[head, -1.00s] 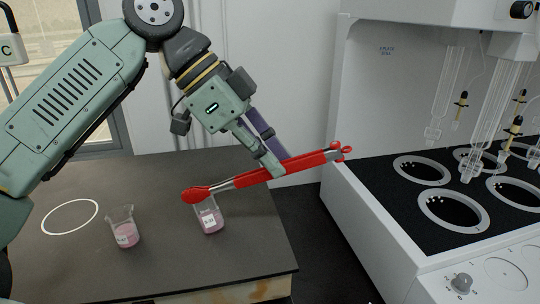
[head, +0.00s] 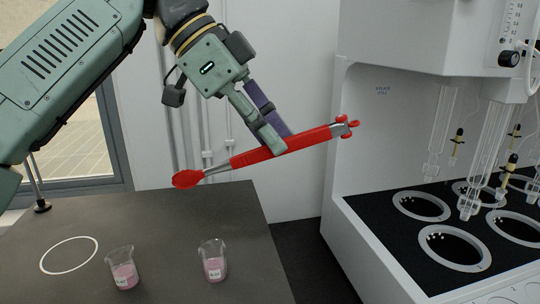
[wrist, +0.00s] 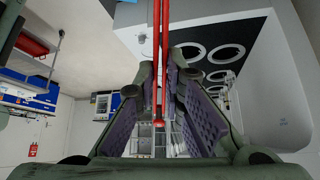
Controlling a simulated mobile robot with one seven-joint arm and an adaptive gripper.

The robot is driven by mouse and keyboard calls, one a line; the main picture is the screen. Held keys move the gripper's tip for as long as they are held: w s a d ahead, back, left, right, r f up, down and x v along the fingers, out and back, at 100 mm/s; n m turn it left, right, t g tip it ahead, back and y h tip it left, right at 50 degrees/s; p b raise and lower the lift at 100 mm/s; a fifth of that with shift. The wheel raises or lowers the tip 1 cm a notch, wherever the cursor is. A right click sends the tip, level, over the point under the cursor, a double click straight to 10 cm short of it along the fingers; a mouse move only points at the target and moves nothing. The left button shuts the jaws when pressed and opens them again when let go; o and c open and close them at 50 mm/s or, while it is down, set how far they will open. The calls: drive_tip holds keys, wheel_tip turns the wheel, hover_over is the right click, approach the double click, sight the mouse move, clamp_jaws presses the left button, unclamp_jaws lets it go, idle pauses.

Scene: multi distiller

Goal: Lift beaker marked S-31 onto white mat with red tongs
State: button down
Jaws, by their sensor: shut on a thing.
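The red tongs (head: 312,137) have red handles, a metal middle and red tips. My gripper (head: 276,143) is shut on their handles; the wrist view also shows the tongs (wrist: 165,45) between my finger pads (wrist: 160,95). The tips point left and slightly down, in the air above the table. Two small beakers with pink liquid and white labels stand upright on the dark table: a left beaker (head: 123,270) and a right beaker (head: 212,262). The labels are too small to read surely. The tongs touch neither beaker. I see no solid white mat, only a white ring (head: 69,255) left of the beakers.
The dark table (head: 165,215) is otherwise mostly clear. A white distiller unit (head: 345,215) with round black wells and hanging glass tubes stands at the right, across a gap from the table. A window is behind at the left.

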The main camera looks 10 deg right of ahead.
drive_tip(key=shift+r, duration=0.75)
drive_tip(key=c, duration=1.8)
unclamp_jaws()
wheel_tip(320, 180, down, 11)
drive_tip(key=b, duration=0.1)
drive_tip(key=shift+f, duration=0.15)
